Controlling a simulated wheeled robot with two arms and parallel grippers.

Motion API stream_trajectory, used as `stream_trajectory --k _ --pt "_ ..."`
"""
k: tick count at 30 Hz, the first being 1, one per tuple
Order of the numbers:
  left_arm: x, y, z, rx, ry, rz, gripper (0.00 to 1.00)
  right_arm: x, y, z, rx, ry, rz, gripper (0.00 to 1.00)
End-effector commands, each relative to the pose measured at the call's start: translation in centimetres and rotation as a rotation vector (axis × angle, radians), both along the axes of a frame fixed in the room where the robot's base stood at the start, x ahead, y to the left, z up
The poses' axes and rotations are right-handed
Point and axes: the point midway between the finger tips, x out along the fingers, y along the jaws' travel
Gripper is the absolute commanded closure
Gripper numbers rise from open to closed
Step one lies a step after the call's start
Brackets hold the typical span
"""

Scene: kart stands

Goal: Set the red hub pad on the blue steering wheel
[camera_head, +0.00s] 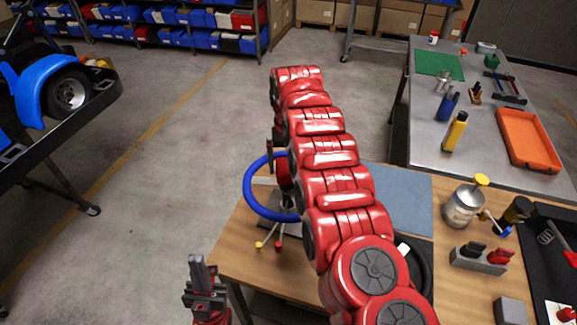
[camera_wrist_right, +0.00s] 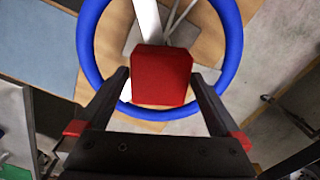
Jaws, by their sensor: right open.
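The blue steering wheel (camera_head: 250,196) stands over the wooden table's left part; my right arm hides its right side. In the right wrist view the wheel (camera_wrist_right: 233,50) is a blue ring. The red hub pad (camera_wrist_right: 163,75) shows inside the ring, in front of its middle. My right gripper (camera_wrist_right: 160,78) is open, with one finger on either side of the pad and narrow gaps visible. Whether the pad sits flush on the hub is hidden. My left gripper (camera_head: 197,264) is left of the table's front corner, away from the wheel; its finger opening is unclear.
The wooden table (camera_head: 440,270) carries a metal can (camera_head: 463,206), a grey block with clips (camera_head: 480,259) and a black tray (camera_head: 550,240). A steel table (camera_head: 395,130) with an orange tray (camera_head: 527,138) stands behind. A kart (camera_head: 50,95) is at left; floor between is clear.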

Motion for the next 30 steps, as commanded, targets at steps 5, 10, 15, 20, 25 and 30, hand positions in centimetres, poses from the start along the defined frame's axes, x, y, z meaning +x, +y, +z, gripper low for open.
stream_trajectory --k 5,10,15,20,25,30 --pt "0.0 0.0 -0.1 0.000 0.000 0.000 1.00 0.1 0.0 1.7 0.001 -0.005 -0.001 0.00" --pt "0.0 0.0 0.4 0.000 0.000 0.000 1.00 0.1 0.0 3.3 0.000 -0.003 0.001 0.00" --pt "0.0 0.0 0.7 0.000 0.000 0.000 1.00 0.0 -0.1 4.7 0.000 0.001 0.000 0.00" --pt "0.0 0.0 1.7 0.000 0.000 0.000 1.00 0.0 0.0 6.3 0.000 -0.001 -0.001 0.00" --pt "0.0 0.0 2.5 0.000 0.000 0.000 1.00 0.1 0.0 7.8 0.000 -0.002 0.000 0.00" --pt "0.0 0.0 3.7 0.000 0.000 0.000 1.00 0.0 0.0 9.4 0.000 -0.002 -0.001 0.00"
